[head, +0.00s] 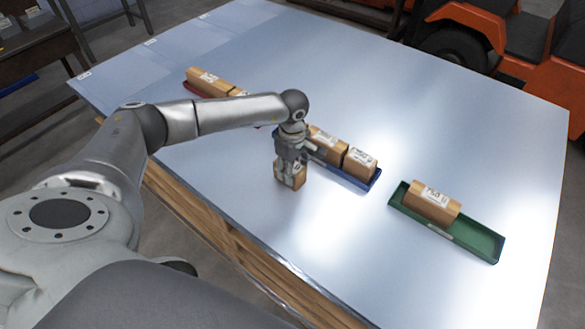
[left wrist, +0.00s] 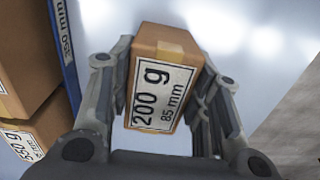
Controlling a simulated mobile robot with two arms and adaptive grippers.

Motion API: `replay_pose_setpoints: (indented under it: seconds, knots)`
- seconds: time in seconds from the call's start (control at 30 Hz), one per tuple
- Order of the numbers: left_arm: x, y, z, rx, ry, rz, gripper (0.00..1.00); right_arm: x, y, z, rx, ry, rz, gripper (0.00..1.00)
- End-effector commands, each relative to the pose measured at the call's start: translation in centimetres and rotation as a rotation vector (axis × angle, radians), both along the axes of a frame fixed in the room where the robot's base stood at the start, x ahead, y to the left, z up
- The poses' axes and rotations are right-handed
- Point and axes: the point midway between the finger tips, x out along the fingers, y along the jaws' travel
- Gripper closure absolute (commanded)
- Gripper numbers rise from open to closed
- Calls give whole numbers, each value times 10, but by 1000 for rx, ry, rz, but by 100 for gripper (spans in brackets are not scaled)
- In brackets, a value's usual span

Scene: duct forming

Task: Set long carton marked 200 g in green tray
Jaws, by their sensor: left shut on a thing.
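My left gripper (head: 290,163) is shut on a brown carton (head: 291,177). In the left wrist view the carton (left wrist: 160,80) sits between both fingers, and its white label reads 200 g and 85 mm. It is in front of the blue tray, at or just above the table; I cannot tell which. The green tray (head: 476,239) lies to the right on the table. It holds one brown carton (head: 432,202) at its left end; its right part is empty. My right gripper is not in view.
The blue tray (head: 362,181) holds brown cartons, close beside the gripper; its edge (left wrist: 66,55) reads 350 mm in the left wrist view. A red tray (head: 190,87) with cartons lies farther left. Bare table lies between the blue and green trays. An orange forklift (head: 480,45) stands behind.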

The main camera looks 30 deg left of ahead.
Motion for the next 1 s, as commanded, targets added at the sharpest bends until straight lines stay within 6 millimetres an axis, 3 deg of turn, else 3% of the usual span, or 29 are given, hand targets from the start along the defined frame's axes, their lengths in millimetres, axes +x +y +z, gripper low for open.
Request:
replay_pose_setpoints:
  seconds: [0.43, 1.0]
  knots:
    - [1, 0, 6, 0, -2, 0, 94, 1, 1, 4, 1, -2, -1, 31]
    - [1, 0, 73, 0, -2, 0, 94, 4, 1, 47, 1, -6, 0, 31]
